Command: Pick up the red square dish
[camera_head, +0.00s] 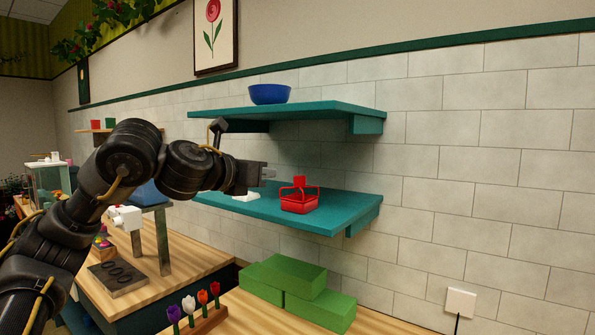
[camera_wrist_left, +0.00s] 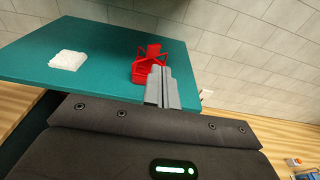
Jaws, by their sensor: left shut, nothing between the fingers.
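The red square dish (camera_head: 299,205) sits on the lower teal shelf, right of its middle. Red bars and a small upright red piece rise above it. In the left wrist view the red dish (camera_wrist_left: 149,70) shows just beyond my fingertips, which partly cover it. My left gripper (camera_head: 269,173) is shut and empty, to the left of the dish and a little above the shelf; its closed fingers also show in the left wrist view (camera_wrist_left: 160,88). No contact with the dish is clear. My right gripper is out of view.
The lower teal shelf (camera_head: 345,212) also holds a white item (camera_head: 246,196) left of the dish. An upper teal shelf (camera_head: 335,111) with a blue bowl (camera_head: 270,94) hangs above. Green blocks (camera_head: 315,309) and a rack of flowers (camera_head: 205,326) stand on the wooden counter below.

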